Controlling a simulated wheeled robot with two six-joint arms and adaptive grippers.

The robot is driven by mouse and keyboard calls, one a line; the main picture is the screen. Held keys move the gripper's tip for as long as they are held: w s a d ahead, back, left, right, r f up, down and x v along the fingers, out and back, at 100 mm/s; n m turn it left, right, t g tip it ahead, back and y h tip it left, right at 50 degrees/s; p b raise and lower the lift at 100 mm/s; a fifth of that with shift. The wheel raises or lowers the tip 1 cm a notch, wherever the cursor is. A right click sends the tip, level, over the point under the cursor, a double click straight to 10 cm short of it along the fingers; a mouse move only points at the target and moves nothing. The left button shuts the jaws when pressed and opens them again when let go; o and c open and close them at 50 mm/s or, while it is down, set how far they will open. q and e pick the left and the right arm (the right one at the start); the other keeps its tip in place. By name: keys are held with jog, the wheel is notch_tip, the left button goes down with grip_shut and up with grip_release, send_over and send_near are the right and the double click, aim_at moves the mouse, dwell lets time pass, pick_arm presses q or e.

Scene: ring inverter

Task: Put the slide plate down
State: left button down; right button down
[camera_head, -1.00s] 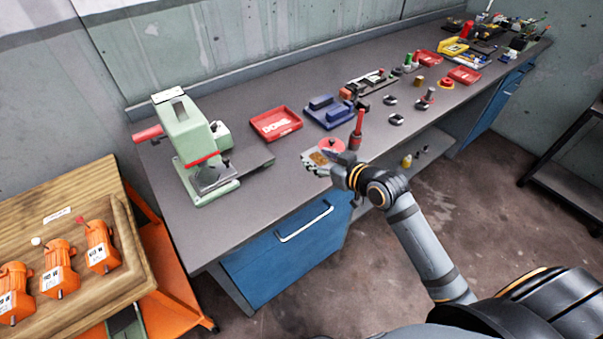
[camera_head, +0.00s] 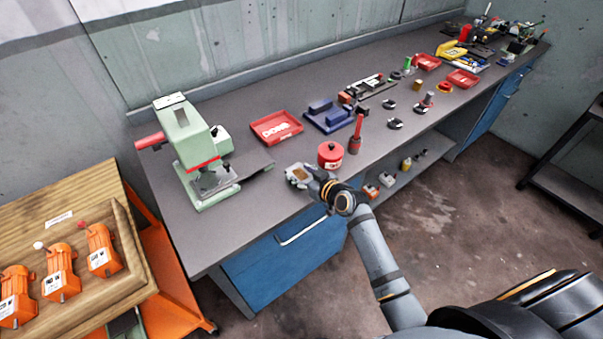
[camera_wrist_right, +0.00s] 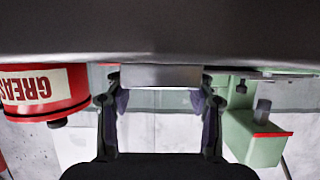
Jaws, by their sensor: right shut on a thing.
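The slide plate (camera_head: 291,171) is a small, flat, light grey piece with a tan patch. My right gripper (camera_head: 312,181) is shut on it at the front of the bench, left of the red grease pot (camera_head: 331,155). In the right wrist view, the plate (camera_wrist_right: 160,75) spans the gap between the two fingertips (camera_wrist_right: 160,92), close to the grey bench top (camera_wrist_right: 160,30). I cannot tell whether it touches the bench. My left gripper is not in view.
A green press (camera_head: 187,150) stands on the bench to the left. A red tray (camera_head: 277,126), a blue fixture (camera_head: 327,116) and a red-handled tool (camera_head: 356,134) are behind and right. Bare bench top (camera_head: 245,190) lies between the press and my gripper.

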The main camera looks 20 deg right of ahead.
jog(key=shift+f, duration=0.15)
jog(key=shift+c, duration=2.4)
grip_release()
jog(key=shift+s, duration=0.1)
